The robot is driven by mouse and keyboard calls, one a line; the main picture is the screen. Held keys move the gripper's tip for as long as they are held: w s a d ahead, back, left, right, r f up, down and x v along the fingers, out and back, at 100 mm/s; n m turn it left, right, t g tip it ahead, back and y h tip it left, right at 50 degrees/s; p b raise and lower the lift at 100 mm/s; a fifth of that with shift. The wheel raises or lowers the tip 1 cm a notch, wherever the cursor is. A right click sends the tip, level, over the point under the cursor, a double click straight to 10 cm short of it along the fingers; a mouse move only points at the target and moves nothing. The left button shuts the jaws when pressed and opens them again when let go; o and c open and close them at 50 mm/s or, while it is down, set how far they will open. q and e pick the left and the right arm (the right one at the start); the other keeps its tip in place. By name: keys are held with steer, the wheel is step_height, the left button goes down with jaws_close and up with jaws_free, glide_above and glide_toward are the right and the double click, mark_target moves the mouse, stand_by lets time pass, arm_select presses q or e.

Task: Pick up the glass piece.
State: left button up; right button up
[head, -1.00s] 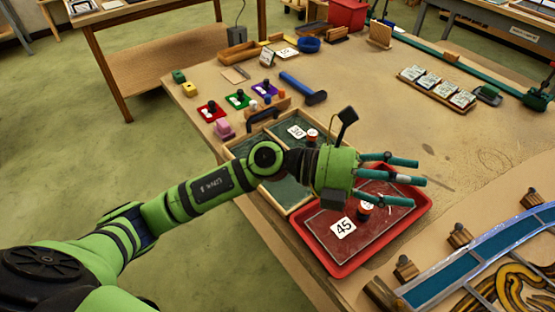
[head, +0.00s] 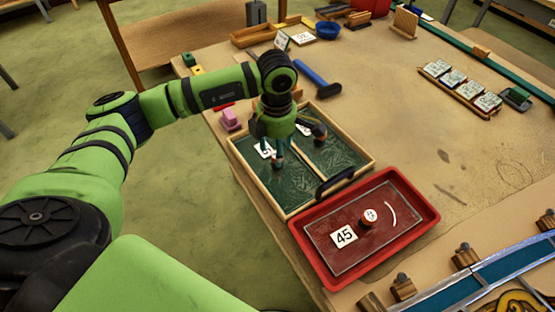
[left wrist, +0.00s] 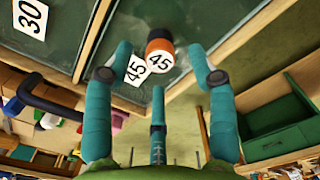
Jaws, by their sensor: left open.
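A two-part wooden tray (head: 362,168) holds dark green glass pieces. The left one (head: 262,172) has a white tag and lies partly behind my left gripper (head: 290,160), which points down over the tray. In the left wrist view, a black and orange knob (left wrist: 160,43) with a white "45" disc stands on a green glass piece (left wrist: 130,25). It is between the spread fingers of my left gripper (left wrist: 163,72), which is open and empty. Beyond a divider lies another piece with a "30" tag (left wrist: 31,14). My right gripper is out of view.
A red tray (head: 425,195) in front holds a dark red pane (head: 330,257) with a "45" tag and a knob. A black handle (head: 335,182) stands at the wooden tray's near side. A blue hammer (head: 312,76) lies behind.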

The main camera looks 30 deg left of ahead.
arm_select(q)
steer(key=shift+d+f+p, duration=0.1)
steer(key=shift+f+p, duration=0.4)
steer(key=shift+f, duration=1.35)
jaws_close()
steer(key=shift+r, duration=0.1)
steer(key=shift+w, duration=0.1)
